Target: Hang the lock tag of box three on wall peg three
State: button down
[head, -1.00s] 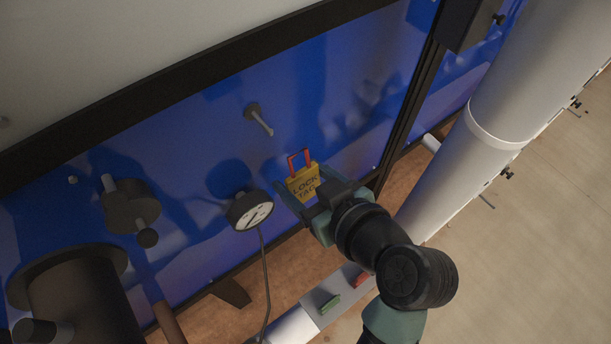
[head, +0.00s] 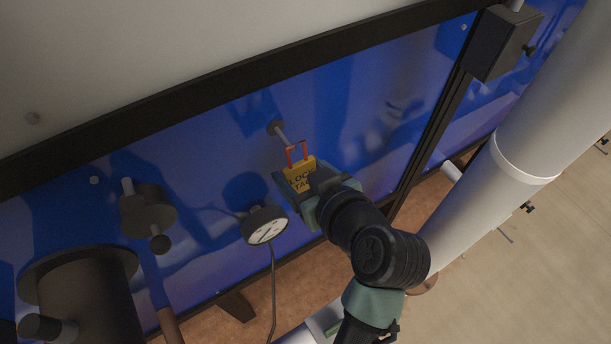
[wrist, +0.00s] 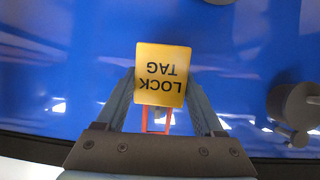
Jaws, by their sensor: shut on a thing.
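The yellow lock tag (head: 299,174) with its red loop (head: 297,152) is held by my gripper (head: 307,188) in front of the blue wall panel. My gripper is shut on the tag. In the wrist view the tag (wrist: 162,76) sits between the two fingers, its lettering upside down and its red loop (wrist: 157,119) pointing down. A wall peg (head: 279,130) sticks out of the blue panel just above and left of the loop in the head view. The loop's top appears close to the peg's tip; I cannot tell whether they touch. No peg number is readable.
A round gauge (head: 266,226) with a cable hangs below left of the tag. A dark knob fitting (head: 148,210) and a large dark cylinder (head: 84,290) are further left. A thick white pipe (head: 527,150) and a black box (head: 503,42) stand to the right.

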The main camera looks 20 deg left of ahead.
jog(key=shift+w+a, duration=0.5)
jog(key=shift+a, duration=0.15)
jog(key=shift+w+a+f+b, duration=0.4)
jog(key=shift+a+f+b, duration=0.1)
jog(key=shift+f+b, duration=0.1)
grip_release()
